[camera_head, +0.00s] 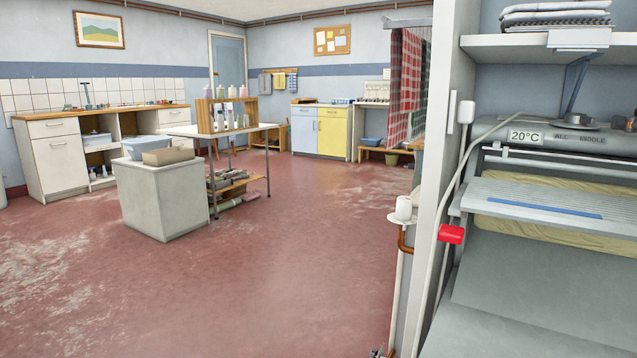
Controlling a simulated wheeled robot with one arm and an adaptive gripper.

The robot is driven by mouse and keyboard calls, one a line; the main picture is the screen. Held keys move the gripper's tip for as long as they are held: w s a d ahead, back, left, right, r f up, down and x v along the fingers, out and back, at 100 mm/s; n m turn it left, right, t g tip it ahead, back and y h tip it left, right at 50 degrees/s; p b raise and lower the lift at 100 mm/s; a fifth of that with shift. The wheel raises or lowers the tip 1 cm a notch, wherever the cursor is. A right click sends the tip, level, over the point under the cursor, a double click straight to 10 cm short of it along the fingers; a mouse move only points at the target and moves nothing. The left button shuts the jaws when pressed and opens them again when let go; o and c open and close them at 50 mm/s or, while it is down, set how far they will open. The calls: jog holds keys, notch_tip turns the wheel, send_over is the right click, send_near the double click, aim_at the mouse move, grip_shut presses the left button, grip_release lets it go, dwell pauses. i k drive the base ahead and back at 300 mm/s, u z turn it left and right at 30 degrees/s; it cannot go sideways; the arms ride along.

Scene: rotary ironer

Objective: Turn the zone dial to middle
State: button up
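The rotary ironer (500,157) stands at the right side, partly cut off by the picture edge. Its grey top housing carries a display reading 20°C (525,136) and a label with the words ALL and MIDDLE (580,138). A small dark grey knob, which looks like the zone dial (577,121), sits just above that label. It is too small to tell where it points. My gripper is not in view.
A shelf (490,42) with folded cloths hangs over the ironer. A white post (440,160) and a red tab (451,234) are at its left. A white cabinet (165,205) and a table (250,128) stand farther left. The red floor (260,290) between is clear.

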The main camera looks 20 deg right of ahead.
aim_at(575, 118)
jog(key=k, duration=1)
